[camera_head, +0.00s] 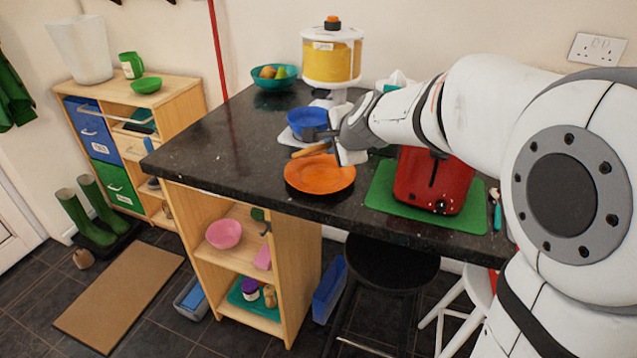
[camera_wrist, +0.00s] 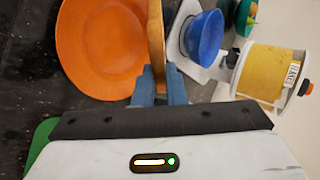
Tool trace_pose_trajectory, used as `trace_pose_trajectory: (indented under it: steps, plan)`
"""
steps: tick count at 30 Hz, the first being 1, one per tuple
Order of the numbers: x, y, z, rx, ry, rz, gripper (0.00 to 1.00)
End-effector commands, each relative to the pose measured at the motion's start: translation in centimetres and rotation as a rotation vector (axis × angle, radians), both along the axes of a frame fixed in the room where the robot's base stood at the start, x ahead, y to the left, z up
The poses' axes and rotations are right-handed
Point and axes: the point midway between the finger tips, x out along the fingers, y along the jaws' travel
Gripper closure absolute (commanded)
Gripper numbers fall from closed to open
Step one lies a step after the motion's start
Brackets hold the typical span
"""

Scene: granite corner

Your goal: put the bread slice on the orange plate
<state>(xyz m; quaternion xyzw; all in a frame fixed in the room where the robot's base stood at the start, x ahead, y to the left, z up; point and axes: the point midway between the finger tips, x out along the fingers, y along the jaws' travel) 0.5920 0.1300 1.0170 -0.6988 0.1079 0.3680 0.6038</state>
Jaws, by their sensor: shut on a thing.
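The orange plate (camera_head: 320,175) lies on the dark granite counter near its front edge, and it also shows at the upper left of the wrist view (camera_wrist: 100,45). The bread slice (camera_head: 312,150) is seen edge-on as a thin brown strip; in the wrist view it stands between the fingers (camera_wrist: 156,40). My gripper (camera_wrist: 158,82) is shut on the bread slice. In the head view the slice appears above the far part of the plate. In the wrist view it is at the plate's right edge. I cannot tell its exact height above the plate.
A blue bowl (camera_head: 308,122) on a white scale stands just behind the plate. A red toaster (camera_head: 432,180) on a green mat (camera_head: 378,194) is to the right. A yellow-filled dispenser (camera_head: 332,60) and a teal fruit bowl (camera_head: 274,78) stand at the back. The counter's left part is clear.

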Motion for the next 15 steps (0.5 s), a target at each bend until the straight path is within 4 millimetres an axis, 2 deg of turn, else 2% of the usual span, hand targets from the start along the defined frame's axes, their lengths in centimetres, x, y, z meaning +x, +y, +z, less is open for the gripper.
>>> trace_pose_trajectory:
  steps: [1, 3, 13, 14, 15]
  plan:
    - [0.00, 0.01, -1.00, 0.000, 0.000, 0.000, 1.00]
    - [0.00, 0.03, -1.35, 0.000, 0.000, 0.000, 1.00]
    - [-0.01, 0.07, -1.44, 0.000, 0.000, 0.001, 1.00]
    - [-0.01, 0.08, -1.45, 0.000, 0.000, 0.001, 0.89]
    - [-0.01, 0.08, -1.45, 0.000, 0.000, 0.001, 0.85]
